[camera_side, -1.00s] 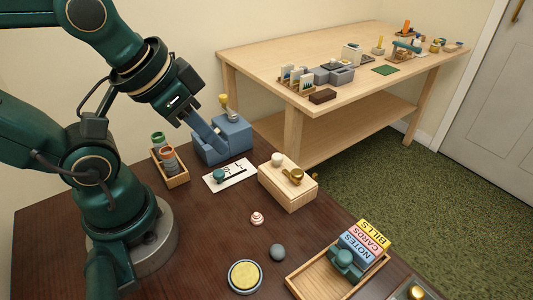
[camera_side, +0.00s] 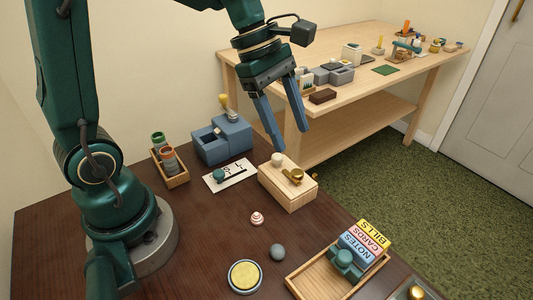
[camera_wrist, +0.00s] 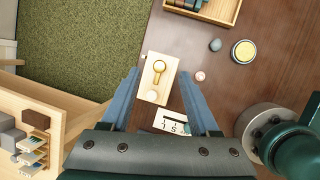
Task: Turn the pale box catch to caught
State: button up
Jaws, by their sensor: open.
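The pale box (camera_side: 288,188) is a light wooden block on the dark table, near its far right edge. A brass catch (camera_side: 294,176) and a cream round knob (camera_side: 277,159) sit on its top. In the wrist view the box (camera_wrist: 147,95) lies ahead of the fingers, with the brass catch (camera_wrist: 158,68) towards its far end and the cream knob (camera_wrist: 152,95) nearer. My gripper (camera_side: 290,140) is open and empty above the box, its blue fingers pointing down. In the wrist view my gripper (camera_wrist: 162,88) has its fingers on either side of the box, apart from it.
A white card with a green-knobbed lever (camera_side: 228,176) lies left of the box. A blue block unit (camera_side: 222,140) and a wooden tray of jars (camera_side: 170,168) stand behind it. A pink-striped knob (camera_side: 257,218), grey ball (camera_side: 278,252) and yellow-topped disc (camera_side: 245,277) are nearer.

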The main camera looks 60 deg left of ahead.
aim_at(297, 171)
jog(key=f, duration=0.2)
jog(key=w+a+f+n+g, duration=0.1)
jog(key=shift+f, duration=0.2)
jog(key=shift+x, duration=2.5)
grip_shut()
